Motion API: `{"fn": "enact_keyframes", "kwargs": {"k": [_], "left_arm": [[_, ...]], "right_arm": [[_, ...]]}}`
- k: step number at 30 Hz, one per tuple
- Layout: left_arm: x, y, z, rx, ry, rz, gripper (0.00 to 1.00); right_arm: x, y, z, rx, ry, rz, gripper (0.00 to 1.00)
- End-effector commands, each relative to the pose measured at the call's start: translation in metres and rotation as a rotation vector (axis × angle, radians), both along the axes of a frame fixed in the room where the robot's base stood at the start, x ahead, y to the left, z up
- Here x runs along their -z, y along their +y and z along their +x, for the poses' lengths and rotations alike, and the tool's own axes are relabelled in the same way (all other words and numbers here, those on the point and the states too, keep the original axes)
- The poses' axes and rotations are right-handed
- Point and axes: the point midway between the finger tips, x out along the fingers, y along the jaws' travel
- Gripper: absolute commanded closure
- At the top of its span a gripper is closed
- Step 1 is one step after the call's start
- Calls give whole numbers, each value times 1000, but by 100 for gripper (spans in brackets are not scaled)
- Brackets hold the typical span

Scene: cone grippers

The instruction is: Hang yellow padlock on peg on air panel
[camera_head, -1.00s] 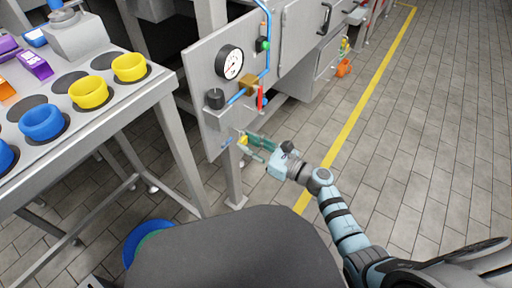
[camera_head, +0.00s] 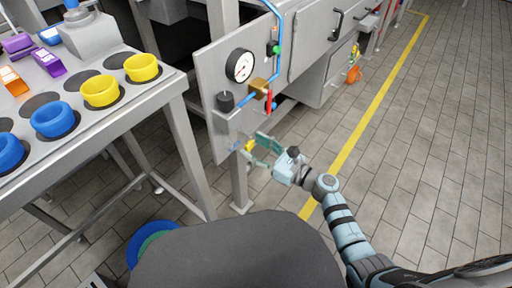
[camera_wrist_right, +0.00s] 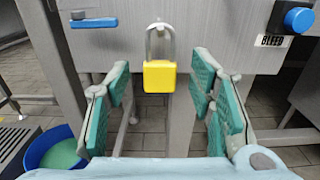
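The yellow padlock (camera_wrist_right: 160,76) hangs upright in the right wrist view, shackle up, against the lower part of the grey air panel (camera_wrist_right: 225,45). The top of its shackle meets a small light fitting; I cannot clearly see the peg inside it. In the head view the padlock (camera_head: 249,146) shows small at the panel's lower edge. My right gripper (camera_head: 257,149) is open in front of it, its green pads on both sides of the padlock with gaps, not touching. My left gripper is not in view.
The panel carries a gauge (camera_head: 240,66), a black knob (camera_head: 225,101), a brass valve block (camera_head: 259,88) and a blue BLEED button (camera_wrist_right: 298,20). A table (camera_head: 120,125) with cups stands at left. A blue bin (camera_head: 150,240) is on the floor. The right floor is clear.

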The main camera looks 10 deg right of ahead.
Motion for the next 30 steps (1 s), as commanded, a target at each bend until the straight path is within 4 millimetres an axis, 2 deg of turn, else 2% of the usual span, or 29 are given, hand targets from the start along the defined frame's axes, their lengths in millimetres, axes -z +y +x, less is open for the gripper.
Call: {"fn": "enact_keyframes", "kwargs": {"k": [8, 11, 18, 21, 28, 30], "left_arm": [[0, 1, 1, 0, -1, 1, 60], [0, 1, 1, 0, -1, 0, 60], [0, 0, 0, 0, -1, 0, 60], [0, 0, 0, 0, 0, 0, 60], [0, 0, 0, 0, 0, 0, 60], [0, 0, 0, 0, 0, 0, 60]], "right_arm": [[1, -4, -5, 1, 2, -2, 51], [2, -16, -18, 1, 2, -3, 51], [2, -57, -70, -1, 3, -5, 51], [1, -70, -84, 0, 2, -3, 51], [0, -77, -93, 0, -11, -13, 51], [3, -77, -93, -1, -69, -107, 51]]}}
